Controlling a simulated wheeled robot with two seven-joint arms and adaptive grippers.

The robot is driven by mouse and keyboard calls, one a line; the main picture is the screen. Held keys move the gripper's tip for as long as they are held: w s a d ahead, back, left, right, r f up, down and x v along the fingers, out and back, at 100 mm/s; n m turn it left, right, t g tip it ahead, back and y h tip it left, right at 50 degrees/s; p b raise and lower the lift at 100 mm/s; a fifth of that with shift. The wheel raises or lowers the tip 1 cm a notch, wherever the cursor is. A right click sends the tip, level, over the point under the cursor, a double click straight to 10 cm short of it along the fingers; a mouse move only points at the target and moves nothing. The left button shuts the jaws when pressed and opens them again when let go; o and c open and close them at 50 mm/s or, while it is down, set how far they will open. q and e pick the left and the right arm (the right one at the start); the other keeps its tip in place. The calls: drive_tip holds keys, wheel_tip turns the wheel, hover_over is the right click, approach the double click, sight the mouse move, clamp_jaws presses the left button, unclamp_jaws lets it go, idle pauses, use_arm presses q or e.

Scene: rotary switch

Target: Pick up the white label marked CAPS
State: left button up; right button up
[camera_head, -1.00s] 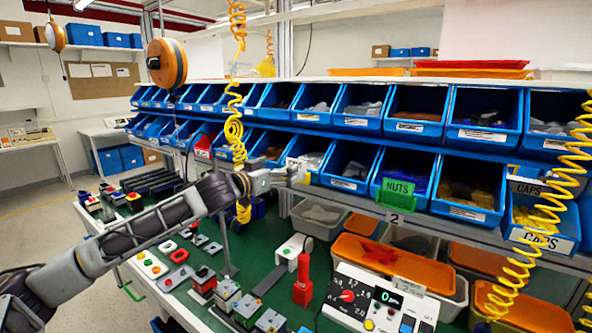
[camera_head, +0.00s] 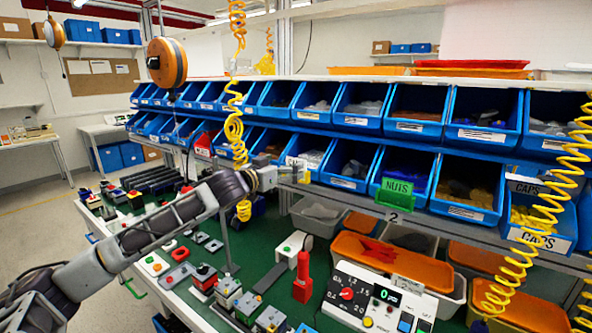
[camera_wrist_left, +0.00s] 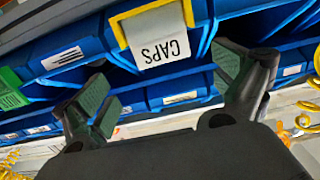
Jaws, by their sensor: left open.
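In the left wrist view a white label marked CAPS (camera_wrist_left: 160,42), upside down in a yellow holder, hangs on the front of a blue bin. My left gripper (camera_wrist_left: 168,88) is open and empty, its two dark green-padded fingers spread below the label in that picture, apart from it. In the head view my left gripper (camera_head: 298,175) is at the lower bin row, left of the green NUTS label (camera_head: 394,192). A small white label (camera_head: 297,163) shows just above the gripper there, its text unreadable. My right gripper is not in view.
Yellow coiled hoses (camera_head: 236,130) hang at the left and right. Below are a green workbench (camera_head: 262,290) with several switches, a white control box (camera_head: 368,298) and an orange-lidded tub (camera_head: 400,262).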

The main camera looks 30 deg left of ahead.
sight(295, 161)
use_arm(q)
drive_tip(key=shift+w, duration=0.1)
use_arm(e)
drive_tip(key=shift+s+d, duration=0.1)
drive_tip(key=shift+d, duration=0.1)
use_arm(q)
drive_tip(key=shift+w+p, duration=0.5)
drive_tip(key=shift+w, duration=0.65)
drive_tip(key=shift+w+p, duration=0.3)
drive_tip(key=shift+w, duration=0.8)
drive_tip(key=shift+w+d+f, duration=0.1)
drive_tip(key=shift+w+d, duration=0.05)
drive_tip(key=shift+w, duration=0.1)
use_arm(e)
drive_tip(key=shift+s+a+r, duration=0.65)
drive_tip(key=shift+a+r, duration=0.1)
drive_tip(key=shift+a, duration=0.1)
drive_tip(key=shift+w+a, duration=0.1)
